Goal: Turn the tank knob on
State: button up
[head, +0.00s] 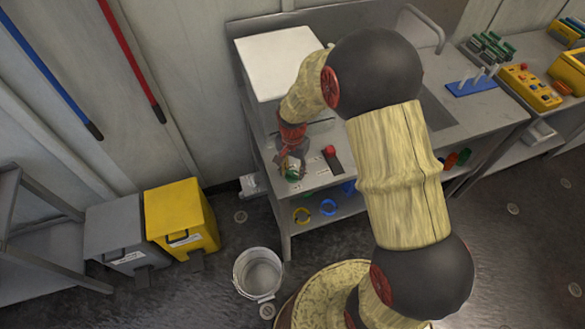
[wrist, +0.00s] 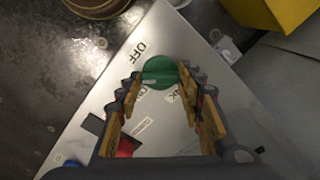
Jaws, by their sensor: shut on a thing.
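The tank knob is a round green knob (head: 292,176) on the metal counter (head: 316,181), near its front left corner. In the wrist view the green knob (wrist: 160,72) lies between my fingertips, with a bar across its top. My gripper (wrist: 162,84) reaches down over it and is shut on it. The word OFF (wrist: 139,53) shows on the counter beside the knob. Other lettering by it is partly hidden by my fingers. In the head view my gripper (head: 291,163) covers part of the knob.
A red-handled part on a dark base (head: 333,159) sits right of the knob. A white box (head: 279,64) stands behind on the counter. Yellow (head: 181,218) and grey (head: 116,236) bins stand left. A bucket (head: 258,272) stands on the floor in front.

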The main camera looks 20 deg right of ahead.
aim_at(293, 172)
jog(key=n+p, duration=0.1)
jog(key=n, duration=0.3)
jog(key=shift+r+n, duration=0.1)
jog(key=shift+n, duration=0.2)
jog(key=shift+n+p, duration=0.45)
jog(key=shift+n, duration=1.75)
jog(key=o, duration=1.1)
jog(key=shift+c, duration=0.2)
jog(key=shift+o, duration=0.5)
notch_tip(293, 172, up, 12)
